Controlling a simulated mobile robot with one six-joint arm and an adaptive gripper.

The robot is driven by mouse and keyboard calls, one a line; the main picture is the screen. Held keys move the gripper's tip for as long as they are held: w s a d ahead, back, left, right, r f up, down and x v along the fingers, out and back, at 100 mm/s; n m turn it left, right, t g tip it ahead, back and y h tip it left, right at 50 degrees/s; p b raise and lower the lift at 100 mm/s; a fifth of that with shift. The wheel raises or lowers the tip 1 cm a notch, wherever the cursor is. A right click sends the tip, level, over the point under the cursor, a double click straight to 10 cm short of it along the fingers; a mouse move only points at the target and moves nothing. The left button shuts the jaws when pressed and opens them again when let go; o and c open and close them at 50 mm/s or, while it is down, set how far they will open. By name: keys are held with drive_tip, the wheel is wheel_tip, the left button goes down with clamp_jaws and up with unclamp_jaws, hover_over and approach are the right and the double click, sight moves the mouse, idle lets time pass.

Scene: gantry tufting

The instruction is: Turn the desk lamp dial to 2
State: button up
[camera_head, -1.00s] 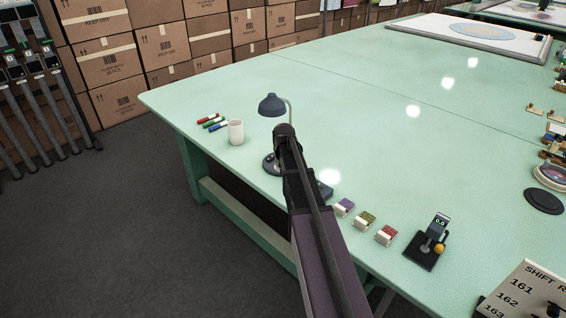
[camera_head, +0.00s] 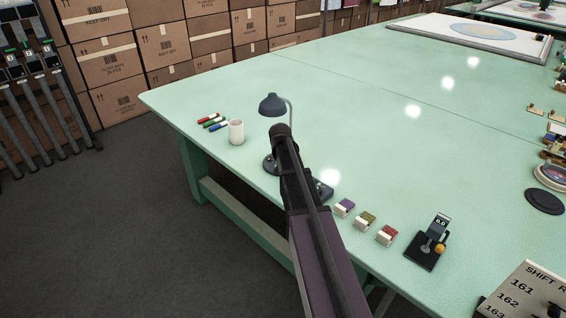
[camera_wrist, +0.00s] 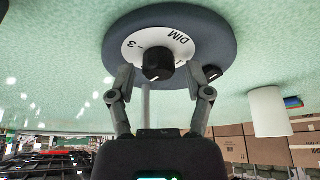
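The desk lamp (camera_head: 271,105) stands on the green table, with its dark shade and thin stem in the head view; my arm partly hides its base. In the wrist view the round dark lamp base (camera_wrist: 219,28) carries a white dial face (camera_wrist: 140,36) marked DIM, with a 3 and part of another mark visible. A black dial knob (camera_wrist: 158,64) sits at the face's centre; I cannot read its setting. My gripper (camera_wrist: 159,78) is open, its fingertips apart on either side of the knob, with visible gaps. My arm hides the gripper in the head view.
A white cup (camera_head: 236,132) and several markers (camera_head: 213,122) are left of the lamp. Small coloured blocks (camera_head: 365,219) and a gauge on a stand (camera_head: 428,243) are to the right. A smaller dark button (camera_wrist: 213,72) is on the lamp base. The table's middle is clear.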

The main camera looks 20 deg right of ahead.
drive_tip(key=shift+n, duration=0.5)
